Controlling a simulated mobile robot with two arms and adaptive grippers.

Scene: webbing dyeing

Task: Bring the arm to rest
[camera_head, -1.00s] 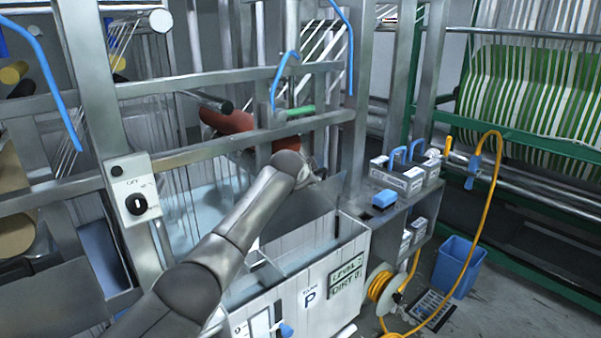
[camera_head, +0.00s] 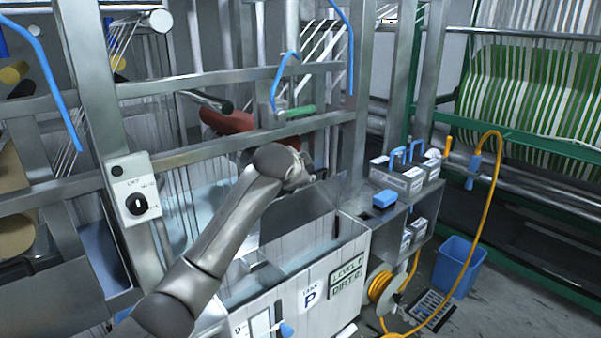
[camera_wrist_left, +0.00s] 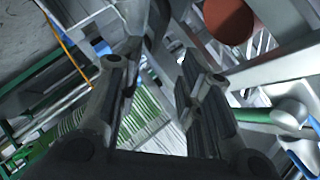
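My left arm reaches up from the bottom of the head view, over the white tank (camera_head: 335,285). My left gripper (camera_head: 318,177) is small and partly hidden behind the wrist there, near the upright grey panel at the tank. In the left wrist view the two dark fingers of my left gripper (camera_wrist_left: 160,75) stand apart with an empty gap between them. No object is held. My right gripper is in neither view.
A steel frame with crossbars (camera_head: 250,140) stands close behind the arm. A control box (camera_head: 133,190) with a black knob is at left. A shelf with blue-handled boxes (camera_head: 400,175), a blue bin (camera_head: 458,265) and a yellow hose (camera_head: 490,215) are at right.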

